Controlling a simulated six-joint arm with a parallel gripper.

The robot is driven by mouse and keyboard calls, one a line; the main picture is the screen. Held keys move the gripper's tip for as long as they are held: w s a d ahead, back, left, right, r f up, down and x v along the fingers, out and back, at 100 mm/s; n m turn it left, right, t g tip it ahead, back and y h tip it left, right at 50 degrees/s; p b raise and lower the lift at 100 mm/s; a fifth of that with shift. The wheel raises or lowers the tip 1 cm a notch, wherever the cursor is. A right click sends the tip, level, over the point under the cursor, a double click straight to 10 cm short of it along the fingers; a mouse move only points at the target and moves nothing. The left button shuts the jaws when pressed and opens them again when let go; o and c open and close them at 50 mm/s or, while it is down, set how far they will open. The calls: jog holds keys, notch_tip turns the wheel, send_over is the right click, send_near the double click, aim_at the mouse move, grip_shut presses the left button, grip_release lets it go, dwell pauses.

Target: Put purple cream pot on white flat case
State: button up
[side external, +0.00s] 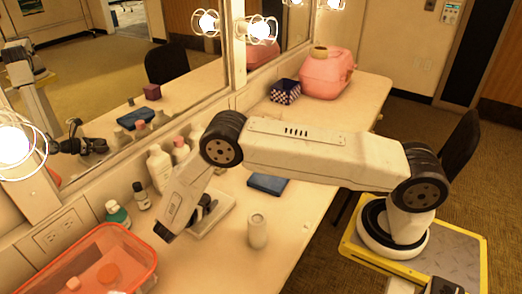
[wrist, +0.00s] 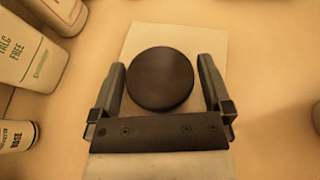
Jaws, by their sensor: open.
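The purple cream pot (wrist: 160,78) shows in the wrist view as a dark round lid seen from above. It is over the white flat case (wrist: 202,38) and looks set down on it. In the side view the white flat case (side external: 218,220) lies on the counter under my wrist. My gripper (wrist: 161,70) is open, with one finger on each side of the pot and a narrow gap on both sides. In the side view my gripper (side external: 205,210) is low over the case, and the pot is hard to tell from the dark fingers.
A pale cylinder (side external: 257,231) stands right of the case, and a blue flat case (side external: 267,184) lies behind. Bottles (side external: 160,168) line the mirror side. A red translucent bin (side external: 140,262) is front left. A checked box (side external: 285,91) and pink case (side external: 327,73) stand farther back.

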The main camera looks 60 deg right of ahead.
jog(key=shift+r, duration=0.15)
jog(key=shift+a, duration=0.2)
jog(key=v, duration=1.1)
jog(key=shift+a+r, duration=0.25)
jog(key=shift+s, duration=0.1)
jog(key=s+d+r+m+y, duration=0.6)
jog(key=s+r+m, duration=0.1)
jog(key=s+m, duration=0.2)
jog(key=s+d+r+m+y, duration=0.6)
jog(key=s+r+m+y, duration=0.1)
jog(key=s+m, duration=0.3)
jog(key=shift+d+r+m+g, duration=0.2)
jog(key=shift+r+m+g, duration=0.1)
jog(key=shift+r+m, duration=0.55)
